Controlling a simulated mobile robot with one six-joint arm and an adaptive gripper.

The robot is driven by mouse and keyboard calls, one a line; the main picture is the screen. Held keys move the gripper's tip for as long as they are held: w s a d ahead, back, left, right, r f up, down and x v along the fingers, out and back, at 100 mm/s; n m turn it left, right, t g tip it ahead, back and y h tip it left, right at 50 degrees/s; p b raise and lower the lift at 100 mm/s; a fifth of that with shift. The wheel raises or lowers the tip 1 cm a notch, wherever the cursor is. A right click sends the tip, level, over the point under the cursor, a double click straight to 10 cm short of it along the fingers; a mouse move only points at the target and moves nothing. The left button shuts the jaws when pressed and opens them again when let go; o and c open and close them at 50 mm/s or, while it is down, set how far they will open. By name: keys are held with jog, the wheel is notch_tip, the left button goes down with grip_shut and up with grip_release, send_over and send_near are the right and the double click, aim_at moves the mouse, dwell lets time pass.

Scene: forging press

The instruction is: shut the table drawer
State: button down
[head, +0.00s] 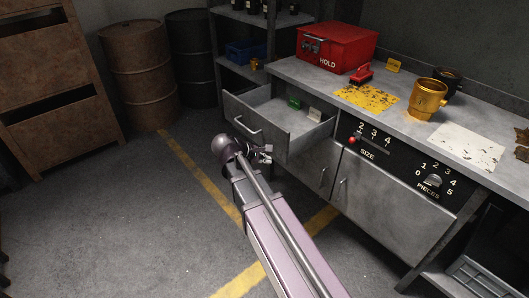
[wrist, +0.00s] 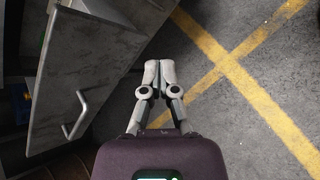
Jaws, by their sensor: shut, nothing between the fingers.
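The table drawer (head: 268,117) is pulled out of the left end of the grey metal table (head: 400,131). Its front panel carries a bar handle (head: 246,128). A green item (head: 295,103) and a pale tag (head: 315,114) lie inside it. In the wrist view the drawer front (wrist: 85,75) and its handle (wrist: 76,115) are at the left. My gripper (head: 266,153) is just in front of and below the drawer, apart from the handle. In the wrist view its fingers (wrist: 152,72) are together and empty, over the floor to the right of the drawer front.
Cupboard doors (head: 385,203) lie below the drawer. Barrels (head: 139,75) and a shelf stand behind.

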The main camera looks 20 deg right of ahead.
aim_at(269, 139)
jog(key=w+a+f+n+t+h+b, duration=0.5)
jog(key=w+a+n+b, duration=0.4)
jog(key=b, duration=0.6)
jog(key=shift+w+n+h+b, duration=0.35)
jog(key=shift+w+n+h, duration=0.05)
jog(key=shift+n+h, duration=0.4)
jog(key=x, duration=1.4)
jog(key=shift+w, duration=0.2)
